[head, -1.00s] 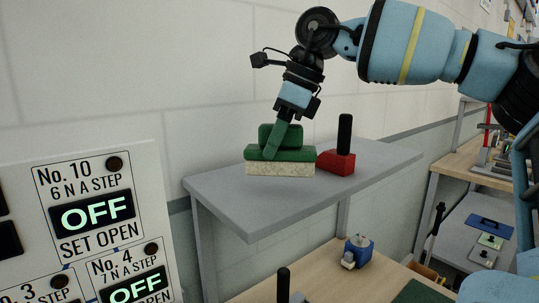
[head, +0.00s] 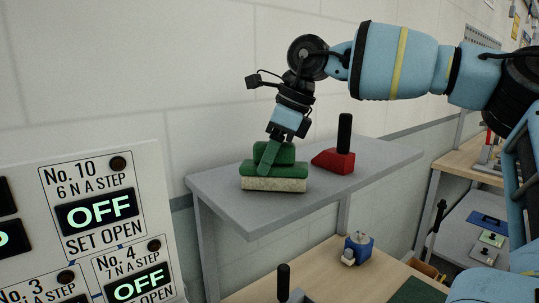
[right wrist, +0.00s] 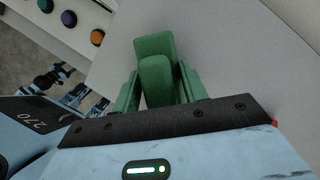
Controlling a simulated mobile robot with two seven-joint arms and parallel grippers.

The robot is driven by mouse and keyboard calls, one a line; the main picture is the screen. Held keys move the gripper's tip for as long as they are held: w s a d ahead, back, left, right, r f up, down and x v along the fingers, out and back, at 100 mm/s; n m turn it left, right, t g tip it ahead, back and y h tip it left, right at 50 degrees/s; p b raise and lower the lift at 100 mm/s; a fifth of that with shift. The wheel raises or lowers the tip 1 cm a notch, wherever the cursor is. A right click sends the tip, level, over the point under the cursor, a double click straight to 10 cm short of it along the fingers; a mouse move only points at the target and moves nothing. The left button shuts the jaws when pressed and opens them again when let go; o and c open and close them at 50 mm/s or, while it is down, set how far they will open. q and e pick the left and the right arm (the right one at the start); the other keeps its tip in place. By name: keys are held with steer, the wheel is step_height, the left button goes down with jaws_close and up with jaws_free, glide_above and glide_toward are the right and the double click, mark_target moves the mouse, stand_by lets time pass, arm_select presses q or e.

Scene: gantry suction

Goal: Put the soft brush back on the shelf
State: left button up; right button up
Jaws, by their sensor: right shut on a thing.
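The soft brush (head: 258,169) has a green body, a raised green grip and a pale bristle pad (head: 274,185) underneath. It is at the grey shelf (head: 224,201), over its front left part, with the pad at or very near the surface; I cannot tell if it touches. My right gripper (head: 266,160) comes down from above and is shut on the brush's grip. In the right wrist view the green fingers (right wrist: 155,88) stand on both sides of the green grip (right wrist: 155,72).
A red block with a black upright handle (head: 333,160) stands on the shelf to the right of the brush. Below is a wooden bench with a blue device (head: 358,248). A white panel with OFF displays (head: 100,215) stands at the left. The shelf's right part is clear.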

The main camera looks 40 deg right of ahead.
steer(key=shift+f, duration=0.15)
steer(key=o, duration=1.3)
steer(key=shift+d+r, duration=0.1)
steer(key=shift+r, duration=0.3)
steer(key=v, duration=1.1)
steer(key=shift+s+d+r, duration=0.1)
steer(key=shift+r, duration=0.2)
